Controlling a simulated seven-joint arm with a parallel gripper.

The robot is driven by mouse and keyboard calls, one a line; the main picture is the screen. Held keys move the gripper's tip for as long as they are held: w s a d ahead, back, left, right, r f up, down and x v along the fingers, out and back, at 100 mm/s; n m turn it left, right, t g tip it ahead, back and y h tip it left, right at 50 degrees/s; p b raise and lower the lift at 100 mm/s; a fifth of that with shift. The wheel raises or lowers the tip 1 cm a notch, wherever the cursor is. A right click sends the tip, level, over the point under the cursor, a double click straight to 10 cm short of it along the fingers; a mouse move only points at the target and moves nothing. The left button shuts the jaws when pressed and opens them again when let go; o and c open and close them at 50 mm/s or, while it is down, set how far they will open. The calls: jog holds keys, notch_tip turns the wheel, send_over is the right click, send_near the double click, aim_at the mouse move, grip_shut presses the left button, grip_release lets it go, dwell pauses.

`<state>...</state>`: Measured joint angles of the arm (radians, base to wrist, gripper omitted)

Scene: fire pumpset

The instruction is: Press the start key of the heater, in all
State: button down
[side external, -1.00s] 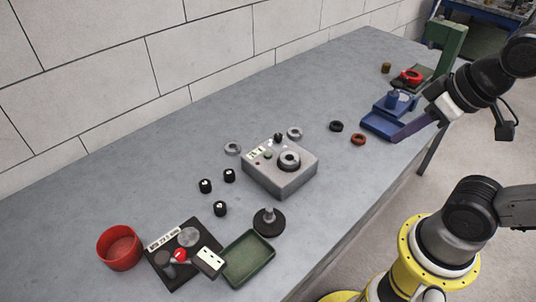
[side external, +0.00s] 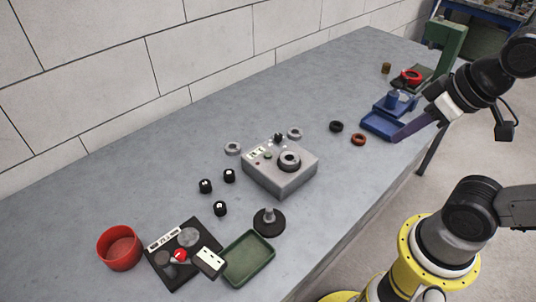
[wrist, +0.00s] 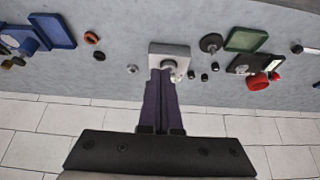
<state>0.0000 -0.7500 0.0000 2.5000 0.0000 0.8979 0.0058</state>
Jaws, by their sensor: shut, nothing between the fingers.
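The grey box that appears to be the heater (side external: 285,180) stands mid-table in the side view, with a dark-centred ring (side external: 289,160) on top. A small green key (side external: 268,154), a small red one (side external: 257,163), a pale label and a black knob (side external: 278,138) are on its top. My gripper (side external: 397,138) is shut, its purple fingers beside the blue stand, well right of the box. In the wrist view the fingers (wrist: 161,73) overlap the heater (wrist: 178,50) and hide part of its top; I cannot make out the keys there.
The blue stand (side external: 379,126) and green press (side external: 447,50) are at the right. Loose rings and several black knobs lie around the box. A red bowl (side external: 121,248), a dark plate (side external: 172,275) and a green tray (side external: 248,258) are at the front left.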

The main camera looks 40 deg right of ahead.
jog(key=w+a+r+m+t+y, duration=0.1)
jog(key=w+a+r+m+t, duration=0.15)
jog(key=w+r, duration=0.4)
jog(key=m+t, duration=0.1)
jog(key=m, duration=0.4)
send_over(268, 155)
notch_tip(268, 155, down, 16)
jog(key=shift+s+r, duration=0.1)
jog(key=shift+s, duration=0.35)
jog(key=shift+d, duration=0.1)
jog(key=shift+f, duration=4.35)
jog(key=shift+f, duration=0.45)
